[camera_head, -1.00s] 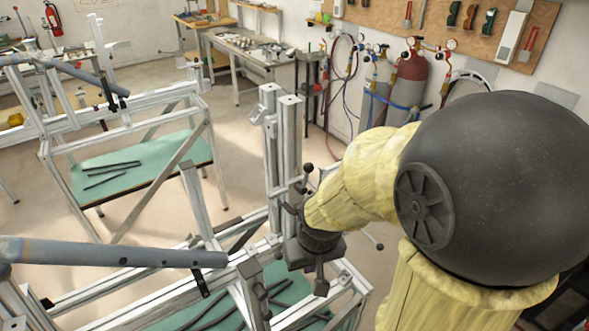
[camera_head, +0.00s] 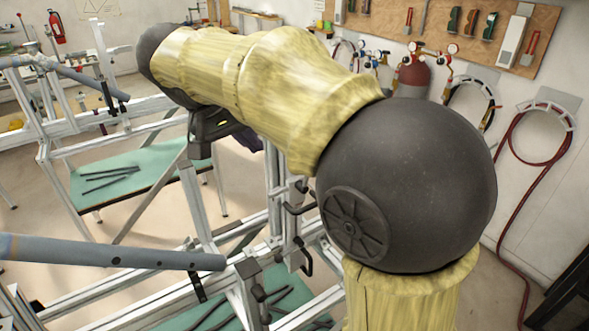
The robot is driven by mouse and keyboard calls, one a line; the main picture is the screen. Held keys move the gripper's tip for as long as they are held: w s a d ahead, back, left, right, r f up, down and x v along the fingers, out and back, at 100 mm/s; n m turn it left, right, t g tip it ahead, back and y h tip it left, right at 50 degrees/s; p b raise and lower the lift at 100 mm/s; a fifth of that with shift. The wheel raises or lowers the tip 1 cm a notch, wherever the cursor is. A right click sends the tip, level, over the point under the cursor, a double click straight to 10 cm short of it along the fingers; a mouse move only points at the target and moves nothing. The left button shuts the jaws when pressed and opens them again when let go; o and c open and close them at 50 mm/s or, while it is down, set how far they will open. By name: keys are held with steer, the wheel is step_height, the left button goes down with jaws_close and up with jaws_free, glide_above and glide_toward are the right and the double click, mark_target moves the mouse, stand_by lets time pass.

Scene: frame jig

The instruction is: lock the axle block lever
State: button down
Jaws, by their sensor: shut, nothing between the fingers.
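A grey axle tube (camera_head: 110,252) reaches in from the left over the near aluminium frame (camera_head: 150,303). Black handles sit on the frame's upright, an upper one (camera_head: 299,209) and a lower one (camera_head: 305,263). I cannot tell which is the axle block lever or whether it is locked. My forearm crosses the top of the view towards the upper left. The dark part under it looks like my gripper (camera_head: 213,132), shut and empty, left of and above the handles. Its fingertips are hidden.
A second frame with its own tube (camera_head: 75,72) and a green shelf (camera_head: 150,180) stands behind at left. Gas cylinders (camera_head: 411,80) and hung hoses (camera_head: 540,165) line the back wall. Black rods lie on the near frame's green shelf.

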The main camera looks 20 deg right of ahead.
steer(key=w+d+f+p, duration=0.2)
steer(key=d+f+p, duration=0.1)
steer(key=d+f, duration=0.5)
steer(key=shift+w+d+f+p, duration=0.25)
steer(key=shift+d+f+p, duration=0.05)
steer(key=shift+f, duration=0.25)
steer(key=shift+d+r, duration=0.1)
stand_by(0.4)
